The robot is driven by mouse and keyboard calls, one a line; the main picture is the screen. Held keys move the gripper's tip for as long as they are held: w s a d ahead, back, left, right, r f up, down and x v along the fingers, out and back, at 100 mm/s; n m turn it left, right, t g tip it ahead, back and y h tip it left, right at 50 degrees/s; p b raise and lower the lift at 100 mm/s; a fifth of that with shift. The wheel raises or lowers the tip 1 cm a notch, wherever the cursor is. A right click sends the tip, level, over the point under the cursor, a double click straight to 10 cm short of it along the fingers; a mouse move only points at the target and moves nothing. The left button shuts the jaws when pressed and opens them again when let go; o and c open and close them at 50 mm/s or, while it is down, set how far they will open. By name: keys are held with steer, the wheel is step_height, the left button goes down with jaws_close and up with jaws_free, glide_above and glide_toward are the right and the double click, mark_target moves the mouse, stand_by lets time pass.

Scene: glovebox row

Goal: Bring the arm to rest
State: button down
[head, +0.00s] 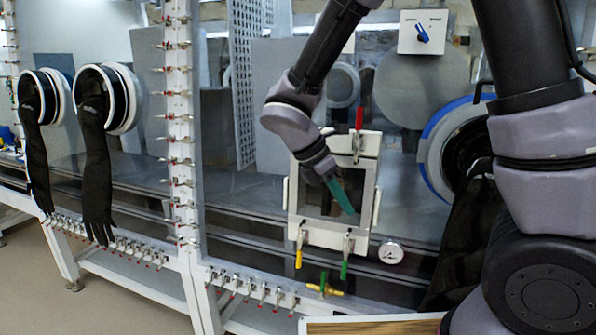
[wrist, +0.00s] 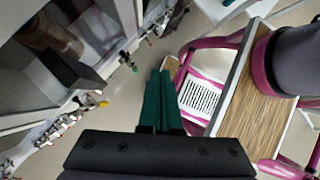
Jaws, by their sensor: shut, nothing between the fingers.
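My gripper (head: 341,194) is at the end of my raised arm in the head view, its green fingers pointing down and to the right. It hangs in front of the small white-framed hatch (head: 294,208) of the glovebox row. In the wrist view my gripper (wrist: 160,74) shows as two green fingers close together, with nothing between them. I cannot tell how far the fingers are from the hatch frame.
The hatch has red, yellow and green handles. Black gloves (head: 97,180) hang from round ports at the left. The wrist view shows a wooden tabletop (wrist: 262,115) and a pink-framed chair (wrist: 200,97) near open floor.

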steer(key=s+d+r+m+t+y, duration=0.2)
steer(key=d+r+m+t+y, duration=0.1)
steer(key=d+r+m, duration=0.4)
steer(key=s+d+r+m+t+y, duration=0.2)
steer(key=d+r+m+y, duration=0.3)
steer(key=r+m, duration=0.8)
steer(key=d+m+t, duration=0.1)
steer(key=d+m, duration=0.2)
steer(key=m, duration=0.3)
steer(key=shift+s+r+t, duration=0.15)
steer(key=shift+r+t, duration=0.05)
steer(key=shift+t, duration=0.1)
